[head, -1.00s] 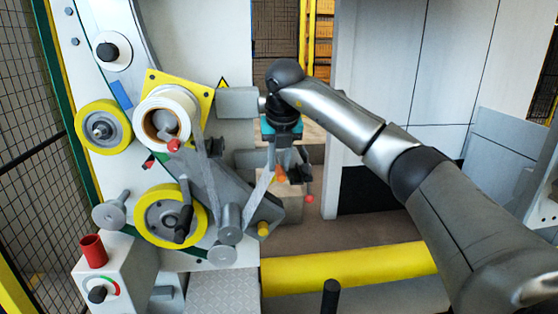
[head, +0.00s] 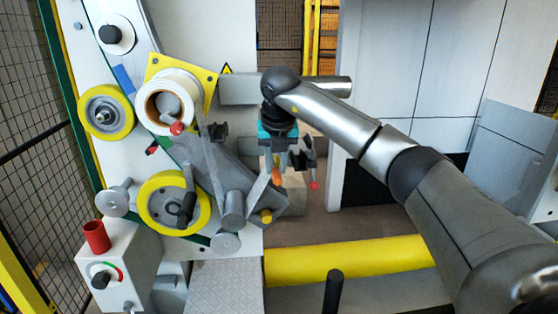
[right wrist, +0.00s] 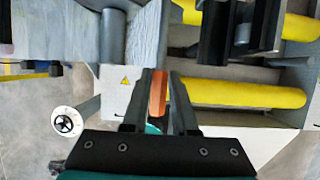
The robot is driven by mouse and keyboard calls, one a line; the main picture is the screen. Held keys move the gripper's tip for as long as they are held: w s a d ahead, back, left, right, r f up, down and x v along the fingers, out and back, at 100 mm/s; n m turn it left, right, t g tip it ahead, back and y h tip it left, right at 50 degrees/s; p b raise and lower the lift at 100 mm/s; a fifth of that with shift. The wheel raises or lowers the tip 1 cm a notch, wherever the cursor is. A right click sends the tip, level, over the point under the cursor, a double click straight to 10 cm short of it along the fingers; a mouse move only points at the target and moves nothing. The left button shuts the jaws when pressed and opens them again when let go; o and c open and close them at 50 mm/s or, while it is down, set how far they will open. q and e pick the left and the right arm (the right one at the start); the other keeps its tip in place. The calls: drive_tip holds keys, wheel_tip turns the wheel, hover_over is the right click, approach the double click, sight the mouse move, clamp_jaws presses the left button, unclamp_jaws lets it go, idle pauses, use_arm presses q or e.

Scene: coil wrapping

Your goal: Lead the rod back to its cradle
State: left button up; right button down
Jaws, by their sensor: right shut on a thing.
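The rod shows as a short orange piece (head: 277,174) in the head view, at the free end of the pale grey strip (head: 261,188). The orange piece (right wrist: 158,95) also shows between the fingers in the right wrist view. My right gripper (head: 280,162) points down and is shut on it, right of the machine's rollers. Most of the rod is hidden by the fingers. I cannot identify the cradle for sure; a dark bracket (head: 308,150) with a red knob stands right beside the gripper. My left gripper is not in view.
A white roll (head: 166,103) on a yellow plate feeds the strip past a grey roller (head: 232,212). Yellow wheels (head: 174,203) sit on the machine face. A thick yellow bar (head: 345,260) crosses low in front. A grey horizontal cylinder (head: 330,87) lies behind my wrist.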

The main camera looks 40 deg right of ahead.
drive_tip(key=f, duration=0.1)
drive_tip(key=a+f+b, duration=0.1)
drive_tip(key=f, duration=0.1)
drive_tip(key=w+f+b, duration=0.1)
drive_tip(key=shift+a+f, duration=0.3)
drive_tip(key=shift+f, duration=0.05)
idle(0.5)
drive_tip(key=w+a+f+b, duration=0.1)
drive_tip(key=f+b, duration=0.2)
drive_tip(key=f, duration=0.2)
drive_tip(key=a+f+b, duration=0.2)
drive_tip(key=f+b, duration=0.1)
drive_tip(key=f, duration=0.3)
drive_tip(key=shift+w+a, duration=0.25)
drive_tip(key=shift+w, duration=0.15)
idle(0.6)
idle(0.6)
drive_tip(key=shift+f, duration=0.15)
